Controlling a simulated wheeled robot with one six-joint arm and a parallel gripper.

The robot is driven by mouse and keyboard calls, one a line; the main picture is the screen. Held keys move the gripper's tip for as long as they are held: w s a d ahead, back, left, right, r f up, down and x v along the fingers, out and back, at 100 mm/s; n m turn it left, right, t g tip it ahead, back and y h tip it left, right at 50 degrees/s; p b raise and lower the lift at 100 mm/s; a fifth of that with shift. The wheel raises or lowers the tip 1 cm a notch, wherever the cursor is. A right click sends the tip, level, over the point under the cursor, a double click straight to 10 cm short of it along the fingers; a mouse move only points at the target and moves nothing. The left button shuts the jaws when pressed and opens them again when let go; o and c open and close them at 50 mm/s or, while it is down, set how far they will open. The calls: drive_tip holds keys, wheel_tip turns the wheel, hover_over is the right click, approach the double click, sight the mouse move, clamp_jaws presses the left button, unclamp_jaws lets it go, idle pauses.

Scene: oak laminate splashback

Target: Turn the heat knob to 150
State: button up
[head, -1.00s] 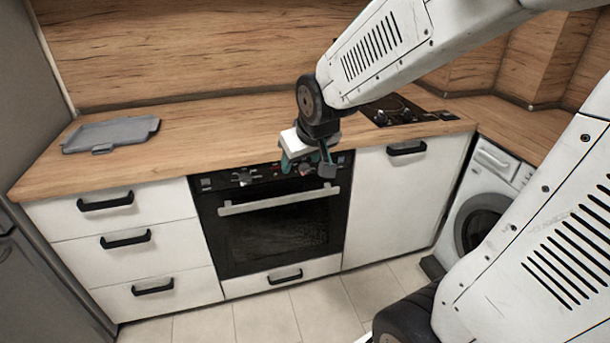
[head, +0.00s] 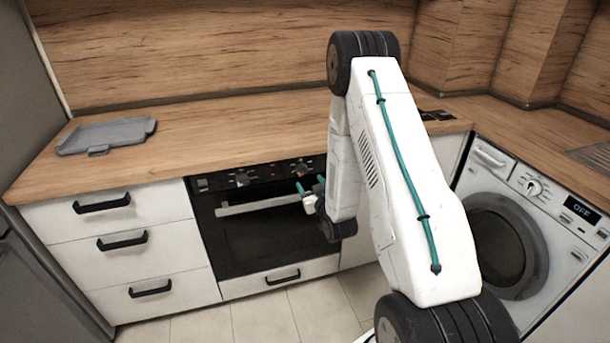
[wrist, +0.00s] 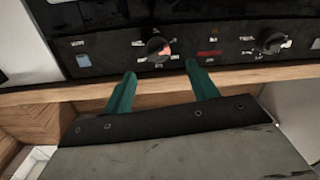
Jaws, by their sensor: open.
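The oven's black control panel (head: 270,176) carries two dark round knobs. The wrist view appears upside down, with the worktop edge below the panel. One knob with a reddish patch (wrist: 158,47) sits just beyond my gripper (wrist: 160,69), roughly between its two teal fingertips. The other knob (wrist: 270,42) is to the right there, and it shows at the panel's left-middle in the head view (head: 242,179). My gripper is open and empty, its fingers pointing at the panel. Whether they touch it, which knob is heat, and its setting cannot be read.
The oven handle (head: 265,204) runs across the door below the panel. The wooden worktop (head: 230,128) overhangs above, with a grey tray (head: 107,134) at its left. White drawers (head: 110,215) stand left and a washing machine (head: 520,215) right. My arm hides the cupboard beside the oven.

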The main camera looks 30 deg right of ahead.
sight(304, 174)
drive_tip(key=x, duration=0.7)
drive_tip(key=shift+w+d+f, duration=0.15)
drive_tip(key=shift+d+f, duration=0.05)
drive_tip(key=shift+f, duration=0.05)
drive_tip(key=c, duration=1)
